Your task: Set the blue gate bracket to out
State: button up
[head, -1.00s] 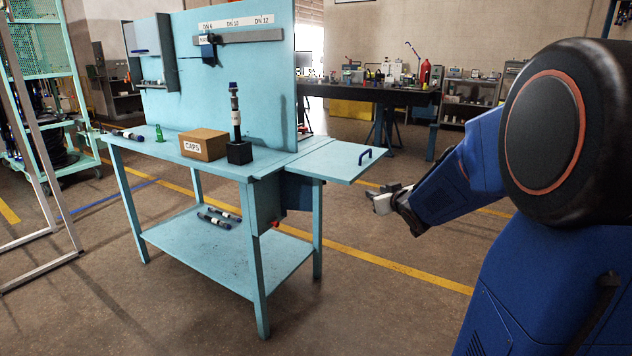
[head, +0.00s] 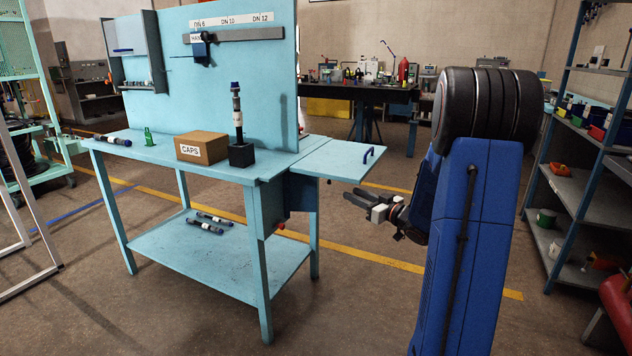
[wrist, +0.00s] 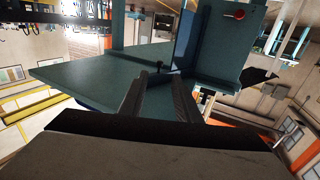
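A blue bracket-shaped handle (head: 368,154) stands on the outer end of the teal side flap (head: 335,163) at the right of the workbench. The flap lies level with the bench top. A dark blue clamp (head: 201,48) with a white label sits at the left end of the grey rail on the back panel. I cannot tell for sure which blue part is the gate bracket. My gripper (head: 355,198) is open and empty, below the flap's right end and apart from it. The wrist view shows its two dark fingers (wrist: 158,97) spread, with teal bench surfaces beyond.
The bench holds a CAPS box (head: 202,147), an upright hose fitting in a black block (head: 241,155), and a green part (head: 148,137). Shelving (head: 580,190) stands at the right. The floor in front of the bench is clear.

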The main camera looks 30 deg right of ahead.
jog(key=x, duration=1.7)
jog(key=shift+w, duration=0.15)
jog(key=shift+a, duration=0.1)
grip_shut()
